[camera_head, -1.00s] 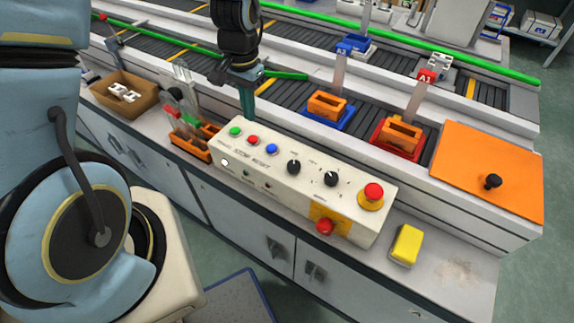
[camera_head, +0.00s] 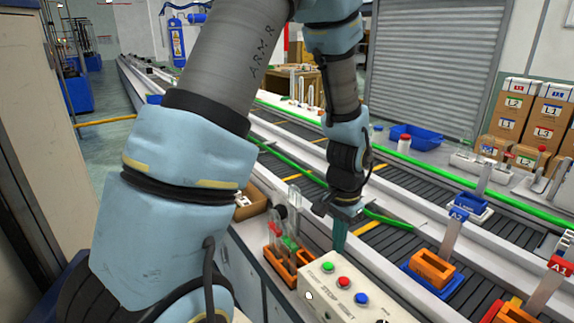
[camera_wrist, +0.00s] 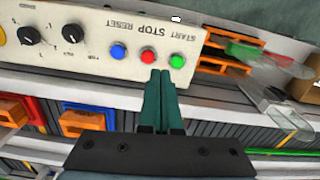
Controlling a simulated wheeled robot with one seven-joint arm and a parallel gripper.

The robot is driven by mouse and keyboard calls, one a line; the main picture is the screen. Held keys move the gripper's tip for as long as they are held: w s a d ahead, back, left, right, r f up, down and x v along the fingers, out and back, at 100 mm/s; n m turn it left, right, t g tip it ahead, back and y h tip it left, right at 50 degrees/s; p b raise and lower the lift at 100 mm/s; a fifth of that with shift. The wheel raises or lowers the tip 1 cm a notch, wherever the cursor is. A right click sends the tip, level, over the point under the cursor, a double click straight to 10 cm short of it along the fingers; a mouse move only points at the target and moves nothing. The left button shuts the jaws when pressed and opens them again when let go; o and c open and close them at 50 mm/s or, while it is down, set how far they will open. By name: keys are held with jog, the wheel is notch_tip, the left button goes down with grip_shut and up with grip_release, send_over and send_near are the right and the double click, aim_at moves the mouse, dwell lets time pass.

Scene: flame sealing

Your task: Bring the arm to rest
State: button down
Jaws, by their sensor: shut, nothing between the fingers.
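My gripper (camera_head: 339,236) points down above the bench edge, just behind the cream control panel (camera_head: 318,284). In the wrist view its two green fingers (camera_wrist: 159,78) are together with nothing between them. The fingertips appear close to the red button (camera_wrist: 148,56) in that view, but I cannot tell the height above the panel. The panel also carries a green button (camera_wrist: 177,61) and a blue button (camera_wrist: 118,52). My arm spans the left and middle of the head view.
An orange rack (camera_head: 281,266) with clear upright pieces stands left of the panel. A brown box (camera_head: 252,203) is partly hidden behind my arm. Conveyors with green rails run behind. An orange block in a blue tray (camera_head: 411,279) sits to the right.

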jog(key=a+r+n+b, duration=0.1)
jog(key=a+r+n, duration=0.3)
jog(key=a, duration=0.7)
jog(key=a+r+n+t+b, duration=0.1)
jog(key=a+r+n, duration=0.3)
jog(key=a, duration=0.8)
jog(key=shift+n, duration=1)
